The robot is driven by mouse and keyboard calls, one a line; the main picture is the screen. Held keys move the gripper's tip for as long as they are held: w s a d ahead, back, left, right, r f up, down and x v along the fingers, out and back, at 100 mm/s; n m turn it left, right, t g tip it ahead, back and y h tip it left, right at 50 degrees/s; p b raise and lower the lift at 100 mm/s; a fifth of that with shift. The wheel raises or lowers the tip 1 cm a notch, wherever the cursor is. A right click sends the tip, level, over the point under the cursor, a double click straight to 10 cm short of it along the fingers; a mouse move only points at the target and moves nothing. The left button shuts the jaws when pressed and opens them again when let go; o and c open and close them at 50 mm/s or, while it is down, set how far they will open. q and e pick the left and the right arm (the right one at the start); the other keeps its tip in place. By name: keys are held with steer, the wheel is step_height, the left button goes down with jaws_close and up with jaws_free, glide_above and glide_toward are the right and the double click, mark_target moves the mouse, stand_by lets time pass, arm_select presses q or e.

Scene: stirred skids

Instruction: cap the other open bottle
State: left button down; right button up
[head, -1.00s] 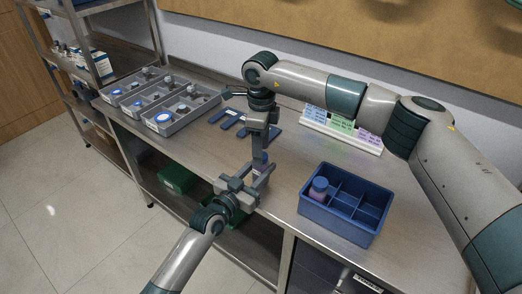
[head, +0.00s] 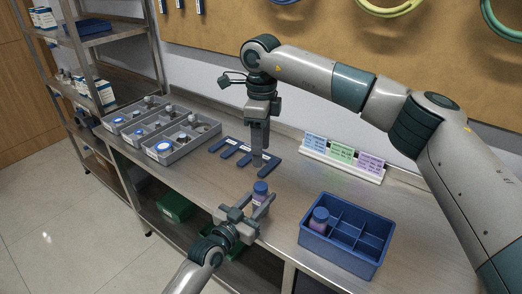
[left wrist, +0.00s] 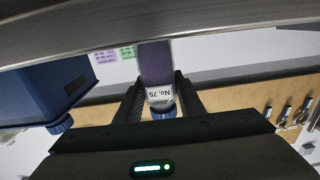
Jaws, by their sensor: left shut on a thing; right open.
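A purple bottle with a blue cap (head: 260,188) stands upright in my left gripper (head: 254,203), at the front edge of the bench. In the left wrist view the bottle (left wrist: 156,62) appears upside down between the fingers, with a "No. 75" label and the blue cap (left wrist: 162,111) on its mouth. My right gripper (head: 259,160) is open, pointing down behind the bottle and apart from it, over the blue slotted holder. A second blue-capped bottle (head: 319,218) stands in the left part of the blue divided crate (head: 340,246); its cap shows in the left wrist view (left wrist: 60,125).
Grey trays (head: 163,158) with small parts stand at the bench's left. The blue slotted holder (head: 230,150) lies mid-bench. Blue, green and purple cards (head: 342,153) stand at the back. Bare bench lies between the holder and the crate.

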arm_select(q)
steer(key=c, duration=1.1)
jaws_free()
steer(key=b+v, duration=0.3)
steer(key=v, duration=1.4)
steer(key=shift+a, duration=0.25)
steer(key=shift+s, duration=0.15)
